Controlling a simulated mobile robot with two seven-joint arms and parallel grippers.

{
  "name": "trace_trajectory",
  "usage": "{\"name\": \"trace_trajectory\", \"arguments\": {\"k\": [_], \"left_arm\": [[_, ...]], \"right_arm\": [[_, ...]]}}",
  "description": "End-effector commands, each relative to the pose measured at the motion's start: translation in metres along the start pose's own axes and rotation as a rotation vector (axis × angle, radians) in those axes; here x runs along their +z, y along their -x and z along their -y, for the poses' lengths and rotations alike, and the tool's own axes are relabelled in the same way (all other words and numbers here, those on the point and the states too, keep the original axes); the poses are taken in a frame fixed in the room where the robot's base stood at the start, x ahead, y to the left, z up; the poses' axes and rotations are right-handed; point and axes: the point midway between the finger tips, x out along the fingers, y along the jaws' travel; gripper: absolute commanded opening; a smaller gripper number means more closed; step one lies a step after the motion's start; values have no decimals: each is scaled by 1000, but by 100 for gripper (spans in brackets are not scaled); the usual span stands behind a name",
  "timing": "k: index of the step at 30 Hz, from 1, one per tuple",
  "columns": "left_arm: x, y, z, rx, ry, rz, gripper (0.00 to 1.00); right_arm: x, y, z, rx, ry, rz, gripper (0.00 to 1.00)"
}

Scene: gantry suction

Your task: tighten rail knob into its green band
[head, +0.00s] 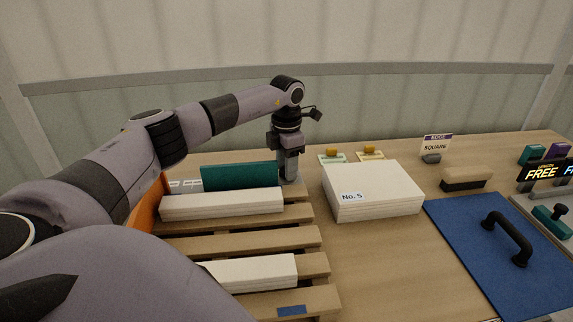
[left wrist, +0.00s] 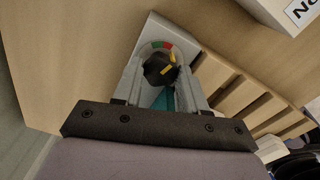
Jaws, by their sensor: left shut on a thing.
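The rail knob (left wrist: 156,71) is black with yellow marks and shows in the left wrist view, in front of a pale plate (left wrist: 150,28). Above the knob is a small dial arc with a green band (left wrist: 157,45) and red beside it. A yellow mark on the knob's upper right lies near the right end of the arc; I cannot tell its exact reading. My left gripper (head: 289,178) points down at the far end of the slatted rack and is shut on the knob, a finger on each side. The knob is hidden in the head view. My right gripper is not in view.
The slatted wooden rack (head: 240,244) holds white boards (head: 222,204) and a teal board (head: 238,177). A white stack marked No. 5 (head: 372,188) stands right of the gripper. A blue panel with a black handle (head: 470,255) lies at right.

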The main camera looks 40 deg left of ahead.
Motion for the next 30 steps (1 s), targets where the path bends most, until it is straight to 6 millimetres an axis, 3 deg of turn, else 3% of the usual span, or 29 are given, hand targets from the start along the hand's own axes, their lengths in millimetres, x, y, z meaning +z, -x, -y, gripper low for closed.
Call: {"name": "trace_trajectory", "arguments": {"k": [3,4,6,17,30], "left_arm": [[2,2,-1,2,1,8,11],[2,2,-1,2,1,8,48],[1,2,-1,2,1,7,67],[1,6,0,1,1,6,67],[1,68,0,1,1,7,67]], "right_arm": [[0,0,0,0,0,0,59],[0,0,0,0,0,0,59],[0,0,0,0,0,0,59],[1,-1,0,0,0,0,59],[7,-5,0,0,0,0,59]]}}
